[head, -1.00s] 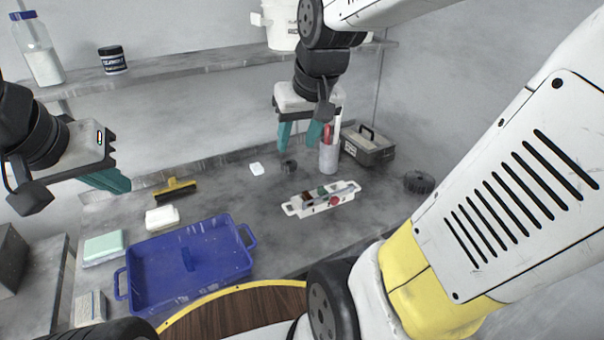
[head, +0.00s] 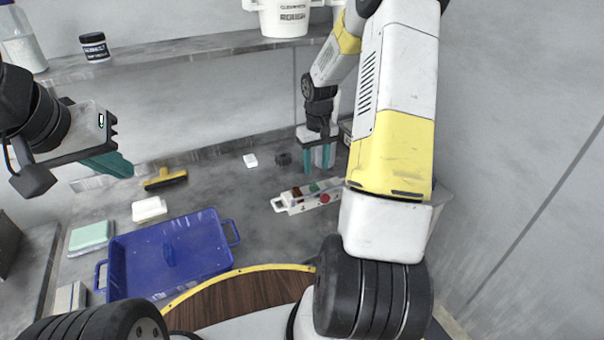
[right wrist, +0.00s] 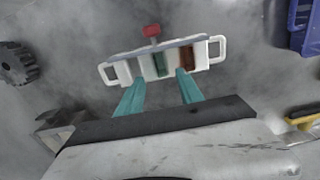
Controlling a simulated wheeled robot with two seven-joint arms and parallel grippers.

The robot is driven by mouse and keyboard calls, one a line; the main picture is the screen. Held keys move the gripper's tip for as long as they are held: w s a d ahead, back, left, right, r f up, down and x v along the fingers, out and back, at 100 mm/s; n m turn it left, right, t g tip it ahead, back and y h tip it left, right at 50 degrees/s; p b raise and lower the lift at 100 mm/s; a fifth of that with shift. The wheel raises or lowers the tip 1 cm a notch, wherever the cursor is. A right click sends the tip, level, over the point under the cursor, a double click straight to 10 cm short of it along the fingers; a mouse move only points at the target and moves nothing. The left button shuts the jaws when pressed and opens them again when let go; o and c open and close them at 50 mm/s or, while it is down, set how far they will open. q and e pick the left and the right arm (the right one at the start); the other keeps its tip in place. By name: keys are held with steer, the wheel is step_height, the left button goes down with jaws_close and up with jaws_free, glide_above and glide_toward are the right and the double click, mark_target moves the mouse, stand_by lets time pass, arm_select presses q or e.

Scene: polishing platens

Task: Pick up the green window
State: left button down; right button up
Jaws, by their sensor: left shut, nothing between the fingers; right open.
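The green window (head: 314,187) stands in a white rack (head: 281,204) on the bench, between a brown window (head: 296,192) and other pieces. In the right wrist view the green window (right wrist: 160,65) is upright in a middle slot, with the brown window (right wrist: 187,56) to its right. My right gripper (head: 318,168) is open and empty behind the rack. In the right wrist view its teal fingertips (right wrist: 160,77) point at the rack, one on either side of the green window's line; contact cannot be told. My left gripper (head: 112,164) is shut and empty at the left.
A blue tray (head: 205,262) lies left of the rack. My right arm hides the bench's right side.

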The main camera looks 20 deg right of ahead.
mark_target(315, 186)
step_height(315, 186, down, 8)
steer(key=shift+w+f, duration=0.1)
steer(key=shift+w, duration=0.05)
stand_by(0.3)
jaws_close()
